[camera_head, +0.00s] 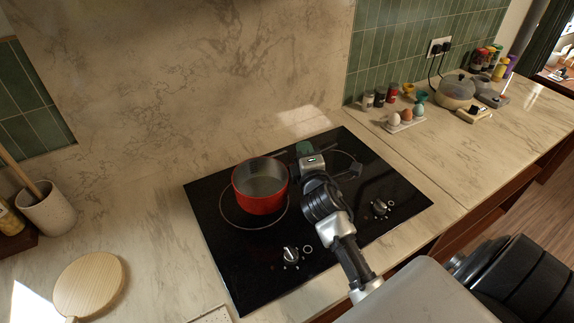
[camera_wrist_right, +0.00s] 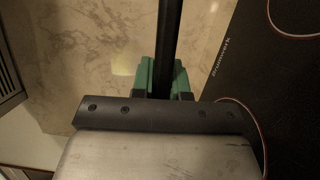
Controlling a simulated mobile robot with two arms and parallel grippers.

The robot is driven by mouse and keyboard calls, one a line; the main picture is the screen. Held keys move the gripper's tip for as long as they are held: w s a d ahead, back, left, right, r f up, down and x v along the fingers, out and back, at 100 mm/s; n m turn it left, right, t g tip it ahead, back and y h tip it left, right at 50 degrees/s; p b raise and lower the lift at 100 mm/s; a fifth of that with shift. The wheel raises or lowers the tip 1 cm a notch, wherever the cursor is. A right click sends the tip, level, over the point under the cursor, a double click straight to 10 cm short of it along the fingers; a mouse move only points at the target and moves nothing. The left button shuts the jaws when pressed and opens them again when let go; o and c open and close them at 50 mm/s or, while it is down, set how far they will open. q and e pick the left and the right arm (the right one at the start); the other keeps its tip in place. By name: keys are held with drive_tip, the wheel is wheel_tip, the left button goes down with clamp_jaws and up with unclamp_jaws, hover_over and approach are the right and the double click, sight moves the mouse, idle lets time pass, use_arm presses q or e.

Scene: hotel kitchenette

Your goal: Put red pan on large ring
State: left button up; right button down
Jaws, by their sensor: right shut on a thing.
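The red pan (camera_head: 261,204) is upright over the left ring of the black hob (camera_head: 225,268). This large ring (camera_head: 222,208) shows past the pan's left and front sides, so the pan looks off-centre toward the back right. I cannot tell if its base touches the glass. My right gripper (camera_head: 303,150) is at the pan's back right, shut on the dark handle. In the right wrist view the green fingers (camera_wrist_right: 164,78) close around the black handle (camera_wrist_right: 168,35). The smaller ring (camera_head: 358,160) is partly hidden behind my right gripper. My left gripper is not in view.
Knobs (camera_head: 290,254) line the hob's front. A round wooden board (camera_head: 90,284) and a utensil pot (camera_head: 48,210) stand at left. An egg holder (camera_head: 405,124), several jars and a kettle (camera_head: 455,92) are at right. The marble wall is close behind the hob.

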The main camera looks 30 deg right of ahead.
drive_tip(key=shift+w+f+b, duration=0.15)
drive_tip(key=shift+w+f, duration=0.75)
drive_tip(key=shift+f, duration=0.3)
drive_tip(key=shift+w+f+b, duration=0.15)
drive_tip(key=shift+w+f, duration=0.8)
drive_tip(key=shift+f, duration=0.2)
drive_tip(key=shift+w+f+b, duration=0.15)
drive_tip(key=shift+w+f, duration=0.75)
drive_tip(key=shift+f, duration=0.3)
drive_tip(key=shift+f, duration=0.2)
drive_tip(key=c, duration=1.2)
unclamp_jaws()
drive_tip(key=shift+o, duration=0.4)
drive_tip(key=shift+s, duration=0.1)
drive_tip(key=shift+r, duration=0.1)
